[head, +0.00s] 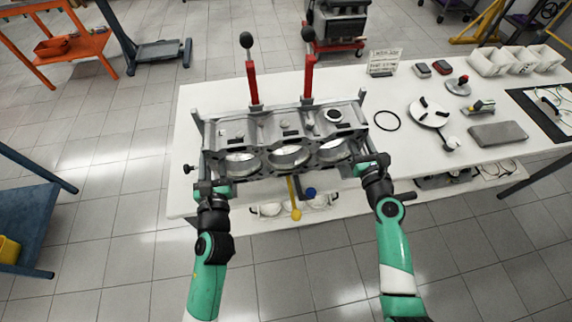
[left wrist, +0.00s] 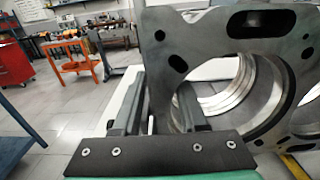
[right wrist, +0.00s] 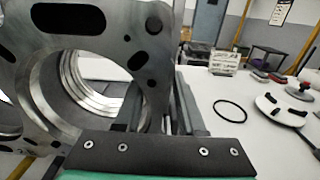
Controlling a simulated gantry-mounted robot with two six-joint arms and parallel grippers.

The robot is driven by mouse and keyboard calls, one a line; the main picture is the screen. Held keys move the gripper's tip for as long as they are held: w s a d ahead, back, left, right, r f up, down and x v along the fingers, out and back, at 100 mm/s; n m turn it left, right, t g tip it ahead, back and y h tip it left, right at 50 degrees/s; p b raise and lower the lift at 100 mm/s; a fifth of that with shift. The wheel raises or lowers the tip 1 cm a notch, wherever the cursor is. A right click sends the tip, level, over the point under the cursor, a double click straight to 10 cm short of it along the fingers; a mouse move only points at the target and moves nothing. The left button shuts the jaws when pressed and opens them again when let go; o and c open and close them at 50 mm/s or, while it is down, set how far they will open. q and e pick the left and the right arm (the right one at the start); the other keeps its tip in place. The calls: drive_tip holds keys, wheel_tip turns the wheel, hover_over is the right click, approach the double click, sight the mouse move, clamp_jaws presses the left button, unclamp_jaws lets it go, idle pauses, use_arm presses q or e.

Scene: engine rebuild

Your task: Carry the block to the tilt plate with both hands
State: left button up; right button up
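The block (head: 268,162) is a grey metal engine block with three round bores in a row. It is at the table's left front part, and a grey upright frame with two red, black-knobbed levers (head: 308,78) shows directly behind it. I cannot tell whether that frame is the tilt plate, or whether the block rests on it. My left gripper (head: 213,188) is at the block's left end, its fingers on either side of the end wall (left wrist: 160,90). My right gripper (head: 372,166) holds the right end (right wrist: 150,60) likewise. Finger contact is partly hidden.
The white table (head: 400,165) has a black ring (head: 387,121), a round white plate (head: 428,112), a grey pad (head: 498,133) and white bins (head: 515,60) to the right. A yellow-ended rod (head: 296,214) hangs below the block. An orange cart (head: 62,47) stands at far left.

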use_arm(q)
drive_tip(key=shift+o, duration=0.4)
drive_tip(key=shift+d, duration=0.1)
use_arm(e)
drive_tip(key=shift+o, duration=0.4)
drive_tip(key=shift+a, duration=0.1)
drive_tip(key=shift+a, duration=0.1)
use_arm(q)
drive_tip(key=shift+s+d, duration=0.1)
drive_tip(key=shift+s, duration=0.1)
drive_tip(key=s+d, duration=0.2)
drive_tip(key=s, duration=0.9)
drive_tip(key=shift+s, duration=0.15)
use_arm(e)
drive_tip(key=s+d, duration=0.2)
drive_tip(key=s, duration=1)
